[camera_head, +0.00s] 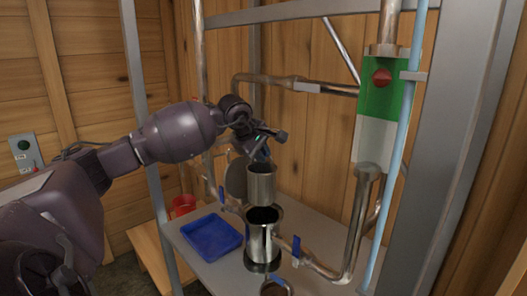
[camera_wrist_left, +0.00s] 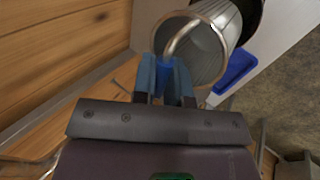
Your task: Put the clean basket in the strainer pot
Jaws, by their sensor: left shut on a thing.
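The clean basket (camera_head: 262,187) is a grey metal cylinder with a bent handle, hanging roughly upright. My left gripper (camera_head: 262,150) is shut on its handle. In the left wrist view, the fingers (camera_wrist_left: 166,76) close on the handle, and the open basket (camera_wrist_left: 207,58) is just beyond them. The strainer pot (camera_head: 261,248) is a shiny metal cylinder with a dark open top. In the head view the basket appears above the pot's mouth, its bottom close to the rim; the exact gap and alignment are hard to tell. My right gripper is not in view.
A round grey lid (camera_head: 236,180) stands upright behind the basket. A blue tray (camera_head: 208,238) lies on the grey table (camera_head: 200,262), left of the pot. A red cup (camera_head: 184,204) is farther left. Pipes with a blue-handled valve (camera_head: 296,248) run right of the pot.

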